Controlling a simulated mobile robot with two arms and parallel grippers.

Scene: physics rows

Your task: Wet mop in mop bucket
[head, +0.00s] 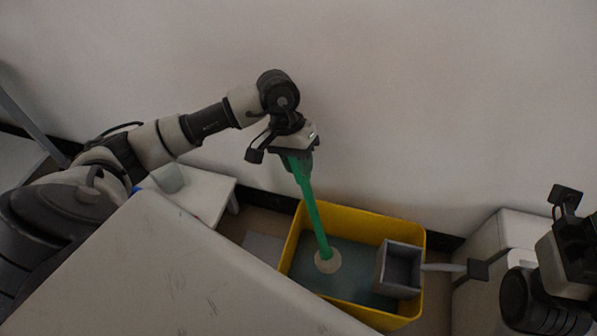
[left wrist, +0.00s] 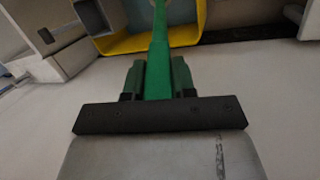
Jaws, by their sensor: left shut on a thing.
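A green-handled mop (head: 314,213) stands slightly tilted, with its round pale head (head: 327,261) inside the yellow mop bucket (head: 371,221). The bucket holds greyish-green water (head: 350,261), and the mop head shows in it near the left side. A grey wringer box (head: 401,268) sits at the bucket's right end. My left gripper (head: 298,156) is shut on the top of the mop handle, above the bucket. In the left wrist view, the green handle (left wrist: 158,60) runs from between the fingers to the bucket (left wrist: 120,43).
A white wall rises behind the bucket. A small white table (head: 205,190) with a light cup-like object (head: 168,178) stands left of it. A white cabinet (head: 518,232) stands to the right, with a grey handle-like bar (head: 445,267) between it and the wringer.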

